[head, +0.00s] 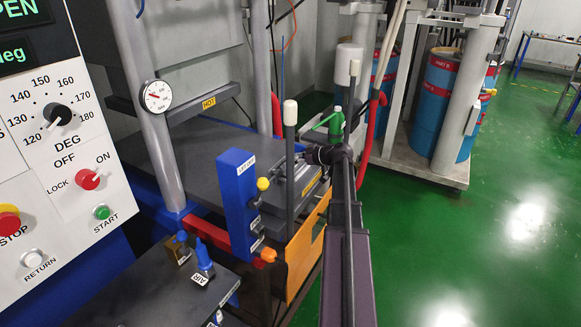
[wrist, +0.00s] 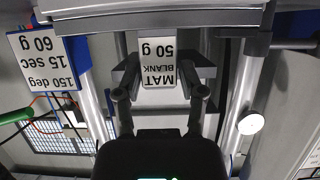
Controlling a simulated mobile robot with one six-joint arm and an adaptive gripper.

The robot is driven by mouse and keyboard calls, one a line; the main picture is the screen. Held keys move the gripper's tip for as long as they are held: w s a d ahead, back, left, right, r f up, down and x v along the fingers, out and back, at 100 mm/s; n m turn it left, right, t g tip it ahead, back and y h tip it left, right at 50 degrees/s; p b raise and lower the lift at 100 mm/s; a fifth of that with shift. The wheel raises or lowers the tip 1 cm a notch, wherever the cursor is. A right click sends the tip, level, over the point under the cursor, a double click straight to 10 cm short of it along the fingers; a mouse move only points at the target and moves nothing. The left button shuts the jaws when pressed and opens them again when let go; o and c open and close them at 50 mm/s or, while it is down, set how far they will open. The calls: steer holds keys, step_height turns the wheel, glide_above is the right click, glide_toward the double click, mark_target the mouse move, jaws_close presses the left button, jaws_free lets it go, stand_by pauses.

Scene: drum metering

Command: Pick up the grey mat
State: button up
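In the wrist view, which looks upside down, a grey piece (wrist: 160,88) with a white face reading "MAT BLANK 50 g" (wrist: 158,62) lies between the two fingers of my gripper (wrist: 160,72). The fingers stand apart, one on each side, close to its edges. I cannot tell whether they touch it. In the head view my gripper (head: 313,155) is at the end of my arm, low over the right side of the dark table; the mat is not clearly seen there.
An orange bracket (head: 303,255) and a slim pole with a white top (head: 290,115) stand close to my arm. Blue drums (head: 437,95) stand behind. Green floor at the right is clear.

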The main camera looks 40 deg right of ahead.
jaws_close()
steer(key=shift+r, duration=0.15)
step_height(320, 180, up, 3)
steer(key=p, duration=0.3)
steer(key=shift+r+p, duration=0.2)
steer(key=shift+p, duration=0.1)
steer(key=s+d+r+p, duration=0.1)
steer(key=s+d, duration=0.1)
steer(key=s, duration=1.4)
steer(key=shift+r, duration=0.2)
